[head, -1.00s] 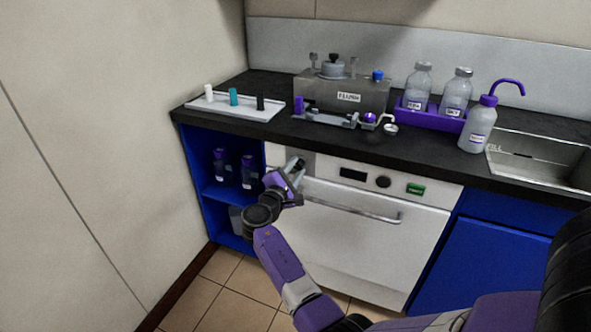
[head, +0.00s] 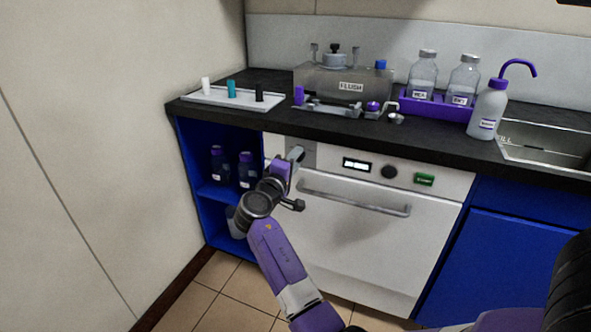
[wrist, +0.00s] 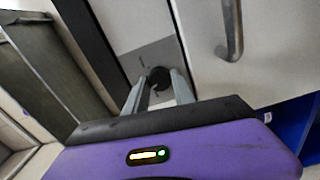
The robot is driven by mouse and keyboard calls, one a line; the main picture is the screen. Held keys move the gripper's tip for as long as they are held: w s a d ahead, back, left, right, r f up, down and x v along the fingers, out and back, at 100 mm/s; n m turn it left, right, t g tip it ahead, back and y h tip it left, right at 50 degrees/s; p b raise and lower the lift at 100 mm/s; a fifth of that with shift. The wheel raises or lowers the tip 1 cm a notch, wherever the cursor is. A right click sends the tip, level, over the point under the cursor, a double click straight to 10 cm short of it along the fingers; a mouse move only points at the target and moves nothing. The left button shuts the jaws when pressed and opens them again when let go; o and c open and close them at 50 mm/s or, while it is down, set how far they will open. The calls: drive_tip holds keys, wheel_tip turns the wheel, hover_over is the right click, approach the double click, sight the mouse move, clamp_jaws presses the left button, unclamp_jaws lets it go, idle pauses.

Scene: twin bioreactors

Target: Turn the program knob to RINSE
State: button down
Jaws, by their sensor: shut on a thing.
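A dark round knob (wrist: 159,77) sits on a grey plate (wrist: 150,62) at the upper left of the white appliance front. My gripper (wrist: 157,92) is shut on this knob, one finger on each side. In the head view my gripper (head: 296,154) reaches the grey plate (head: 308,155) and hides the knob. The knob's markings cannot be read, so I cannot tell which setting it points to. Another dark round knob (head: 389,172) sits further right on the panel, between a lit display (head: 356,165) and a green button (head: 424,180).
The appliance's bar handle (head: 355,197) runs just below and right of my gripper. An open blue shelf (head: 216,200) with bottles stands to the left. The black counter (head: 430,137) above holds a white tray (head: 240,98), a FLUSH unit (head: 345,85) and several bottles.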

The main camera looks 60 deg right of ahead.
drive_tip(key=shift+f+m+b, duration=0.15)
drive_tip(key=shift+m+b, duration=1.35)
drive_tip(key=shift+m, duration=0.4)
drive_tip(key=c, duration=1.1)
unclamp_jaws()
drive_tip(key=shift+o, duration=0.2)
drive_tip(key=shift+a, duration=0.15)
drive_tip(key=a+p, duration=0.1)
drive_tip(key=a, duration=0.6)
drive_tip(key=shift+s+a, duration=0.3)
